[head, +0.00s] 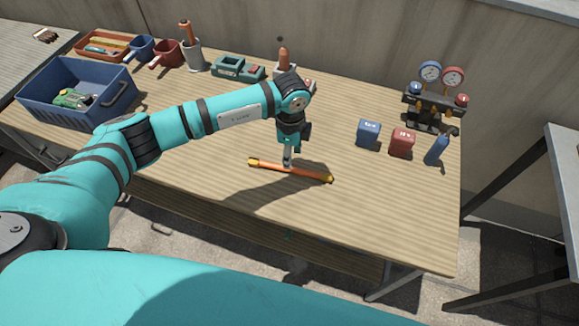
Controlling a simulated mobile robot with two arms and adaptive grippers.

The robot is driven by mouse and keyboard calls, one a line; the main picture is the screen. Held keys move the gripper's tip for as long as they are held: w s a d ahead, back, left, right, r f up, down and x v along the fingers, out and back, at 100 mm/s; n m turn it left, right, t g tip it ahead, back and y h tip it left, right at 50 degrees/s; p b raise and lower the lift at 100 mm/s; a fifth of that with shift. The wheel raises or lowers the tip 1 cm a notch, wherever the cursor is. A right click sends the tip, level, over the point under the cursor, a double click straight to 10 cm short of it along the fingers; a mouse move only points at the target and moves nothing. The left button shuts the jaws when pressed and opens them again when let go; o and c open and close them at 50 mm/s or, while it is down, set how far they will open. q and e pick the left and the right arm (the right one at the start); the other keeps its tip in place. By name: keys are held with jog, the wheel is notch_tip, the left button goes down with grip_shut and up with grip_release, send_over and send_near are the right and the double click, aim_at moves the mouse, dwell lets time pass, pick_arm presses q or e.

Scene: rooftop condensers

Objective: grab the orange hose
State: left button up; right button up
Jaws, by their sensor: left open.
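The orange hose (308,174) lies on the wooden table in the head view, short and nearly straight, with yellow ends. It runs from left to right, tilting slightly down to the right. My left gripper (287,161) points down just over the hose, left of its middle. It is open. Its fingertips are small here, and I cannot tell whether they touch the hose or straddle it. My right gripper is not in view.
The table (390,215) is clear around the hose. A blue block (368,133), a red block (402,143) and a blue bottle (437,149) stand at right, before a gauge set (432,105). A blue crate (75,97) stands at left. Several tools and cups line the back.

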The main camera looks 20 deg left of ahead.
pick_arm(q)
jog(key=shift+s+f+p, duration=0.15)
jog(key=shift+f+p, duration=0.15)
jog(key=shift+f, duration=0.3)
jog(key=f, duration=0.1)
jog(key=f+p, duration=0.1)
jog(key=f, duration=0.1)
jog(key=shift+s+f, duration=0.2)
jog(key=shift+f, duration=0.45)
jog(key=shift+c, duration=0.4)
jog(key=shift+w, duration=0.1)
grip_shut()
